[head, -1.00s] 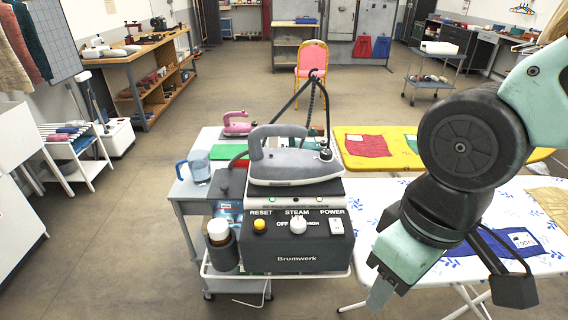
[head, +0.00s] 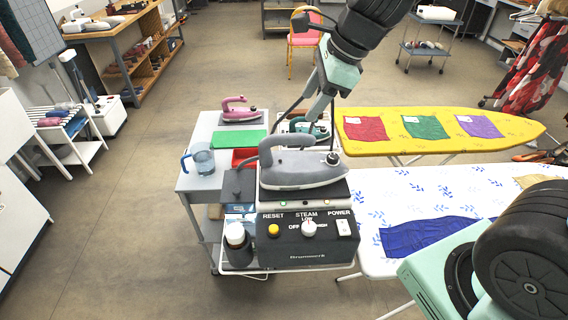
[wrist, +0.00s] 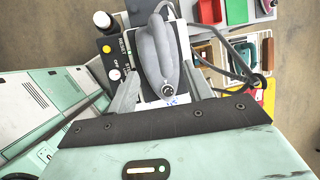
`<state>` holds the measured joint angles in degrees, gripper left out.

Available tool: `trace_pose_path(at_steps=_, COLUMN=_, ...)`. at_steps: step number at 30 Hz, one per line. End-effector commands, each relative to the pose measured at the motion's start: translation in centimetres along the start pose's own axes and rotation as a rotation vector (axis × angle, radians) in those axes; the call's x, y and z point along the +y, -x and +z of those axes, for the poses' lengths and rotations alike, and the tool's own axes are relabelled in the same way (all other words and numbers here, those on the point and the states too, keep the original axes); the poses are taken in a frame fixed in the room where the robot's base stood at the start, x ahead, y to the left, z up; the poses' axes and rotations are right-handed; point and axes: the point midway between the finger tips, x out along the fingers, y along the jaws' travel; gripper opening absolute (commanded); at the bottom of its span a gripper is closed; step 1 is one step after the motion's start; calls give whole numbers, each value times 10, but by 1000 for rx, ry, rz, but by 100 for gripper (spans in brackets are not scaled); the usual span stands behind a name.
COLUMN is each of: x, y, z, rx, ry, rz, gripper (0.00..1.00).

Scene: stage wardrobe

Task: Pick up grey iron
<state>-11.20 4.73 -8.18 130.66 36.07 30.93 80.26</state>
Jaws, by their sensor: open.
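The grey iron (head: 303,170) rests flat on top of the black steam station (head: 305,243), its looped handle at the left and a dark knob at the right. In the head view my gripper (head: 318,108) hangs above and behind it, pointing down, apart from it. In the wrist view the grey iron (wrist: 156,55) shows beyond and between the two spread fingers of my gripper (wrist: 163,88). The jaws are open and hold nothing. Part of the station is hidden behind my gripper in the wrist view.
A pink iron (head: 238,108), a green mat (head: 238,143) and a clear jug (head: 201,159) stand on the trolley. A teal iron (head: 300,124) sits behind the grey one. A dark hose runs beside the station. Ironing boards, white (head: 375,190) and yellow (head: 400,150), lie to the right.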

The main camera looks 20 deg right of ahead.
Motion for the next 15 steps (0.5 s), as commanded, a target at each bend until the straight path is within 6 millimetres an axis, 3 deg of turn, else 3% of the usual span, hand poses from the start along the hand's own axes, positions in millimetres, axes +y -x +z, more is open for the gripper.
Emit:
trace_pose_path(at_steps=9, x=1, y=-70, z=-1, rx=2, ry=2, rz=5, gripper=50)
trace_pose_path(at_steps=15, x=1, y=-95, z=-1, rx=1, ry=5, rz=3, gripper=50)
